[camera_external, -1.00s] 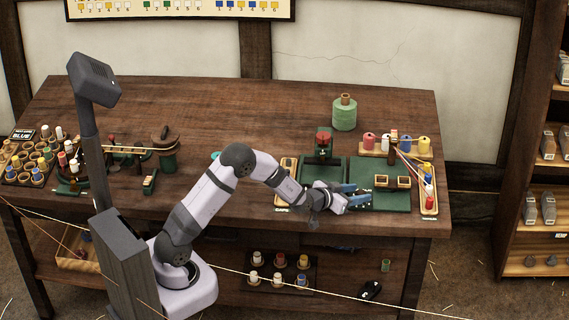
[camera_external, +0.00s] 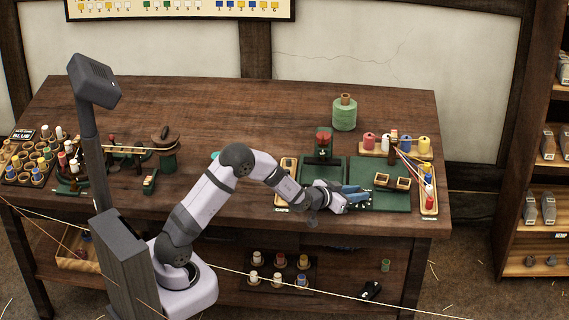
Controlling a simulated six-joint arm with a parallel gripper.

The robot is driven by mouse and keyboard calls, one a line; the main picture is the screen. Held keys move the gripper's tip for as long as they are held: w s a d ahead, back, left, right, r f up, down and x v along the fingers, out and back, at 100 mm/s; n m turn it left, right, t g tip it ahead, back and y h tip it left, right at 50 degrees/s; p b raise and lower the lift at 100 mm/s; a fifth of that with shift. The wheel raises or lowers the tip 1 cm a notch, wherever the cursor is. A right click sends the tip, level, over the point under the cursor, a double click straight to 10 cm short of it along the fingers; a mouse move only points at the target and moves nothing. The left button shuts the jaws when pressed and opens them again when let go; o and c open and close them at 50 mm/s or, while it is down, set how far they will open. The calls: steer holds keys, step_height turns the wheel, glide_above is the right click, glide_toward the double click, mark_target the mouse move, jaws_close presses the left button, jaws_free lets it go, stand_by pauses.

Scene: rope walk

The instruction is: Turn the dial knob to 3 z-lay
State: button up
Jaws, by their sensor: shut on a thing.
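My gripper (camera_external: 364,194) has blue fingers and is low over the front part of the green board (camera_external: 398,200) on the bench's right side. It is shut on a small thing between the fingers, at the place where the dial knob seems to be. The knob itself is hidden by the fingers, and its pointer cannot be read. A few small white marks show on the green surface just below the fingers, too small to read.
A green post with a red top (camera_external: 323,140) stands behind the gripper. Two small wooden boxes (camera_external: 382,180) sit to its right. A long tray (camera_external: 429,207) and a spool rack (camera_external: 376,153) lie beyond. A green spool (camera_external: 344,115) stands at the back. The bench middle is mostly clear.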

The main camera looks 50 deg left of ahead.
steer(key=shift+a+m+h, duration=0.15)
steer(key=shift+m+h, duration=0.25)
steer(key=shift+h, duration=0.1)
steer(key=shift+a+m+g+h, duration=0.15)
steer(key=shift+m+g+h, duration=0.15)
steer(key=shift+m+h, duration=0.45)
steer(key=m+h+p, duration=0.1)
steer(key=p, duration=0.1)
steer(key=m+g+h+p, duration=0.1)
steer(key=h+p, duration=0.1)
steer(key=shift+w+a+r+m+p, duration=0.1)
steer(key=shift+a+r+m+p, duration=0.15)
steer(key=shift+r+p, duration=0.1)
steer(key=m+g+h+p, duration=0.1)
steer(key=m+h+p, duration=0.1)
steer(key=shift+w+a+f+p, duration=0.1)
steer(key=shift+f+p, duration=0.05)
steer(key=shift+p, duration=0.2)
steer(key=shift+w+f+m+g+h+p, duration=0.1)
steer(key=shift+f+m+g+h+p, duration=0.05)
steer(key=shift+m+g+h+p, duration=0.75)
steer(key=shift+m+h, duration=0.25)
steer(key=shift+m, duration=0.05)
